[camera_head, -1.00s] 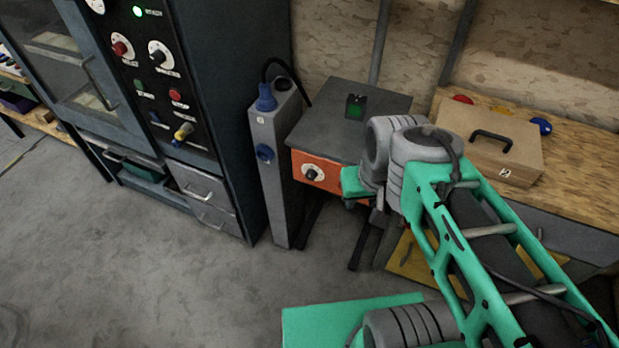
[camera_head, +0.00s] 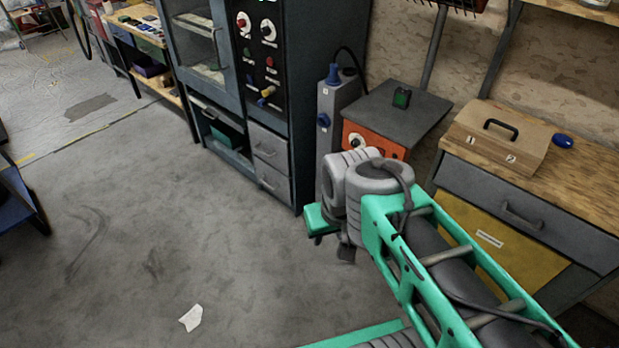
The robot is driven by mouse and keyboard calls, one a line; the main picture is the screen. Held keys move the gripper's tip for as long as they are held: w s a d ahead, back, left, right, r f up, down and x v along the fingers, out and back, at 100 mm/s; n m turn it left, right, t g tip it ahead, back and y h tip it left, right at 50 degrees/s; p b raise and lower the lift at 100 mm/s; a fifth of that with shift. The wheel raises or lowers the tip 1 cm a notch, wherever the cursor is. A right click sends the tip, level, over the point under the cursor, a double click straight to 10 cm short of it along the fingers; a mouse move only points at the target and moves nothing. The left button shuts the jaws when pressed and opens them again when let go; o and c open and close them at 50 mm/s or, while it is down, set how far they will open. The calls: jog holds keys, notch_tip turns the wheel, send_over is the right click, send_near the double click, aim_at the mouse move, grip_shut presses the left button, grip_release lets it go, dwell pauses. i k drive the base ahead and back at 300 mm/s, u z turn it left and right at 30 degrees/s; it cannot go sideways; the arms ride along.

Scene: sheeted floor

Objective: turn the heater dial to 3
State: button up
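The heater appears to be the box with an orange front (camera_head: 391,147) and a dark grey top. Its round pale dial with a dark centre (camera_head: 355,140) shows just above my arm. The dial's numbers and setting are too small to read. My green and grey arm covers the lower part of the heater's front. The end of my arm, with my gripper (camera_head: 332,246), hangs in front of and below the heater, apart from the dial. The fingers are mostly hidden, so I cannot tell whether they are open or shut.
A grey upright box with blue plugs (camera_head: 325,118) stands left of the heater. A dark cabinet with knobs (camera_head: 268,65) is further left. A workbench with a wooden case (camera_head: 492,142) is at the right. A white scrap (camera_head: 191,318) lies on otherwise open floor.

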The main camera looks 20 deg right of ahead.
aim_at(355, 142)
jog(key=u, duration=1.2)
jog(key=i, duration=1.05)
jog(key=z, duration=0.65)
jog(key=i, duration=0.95)
jog(key=z, duration=0.8)
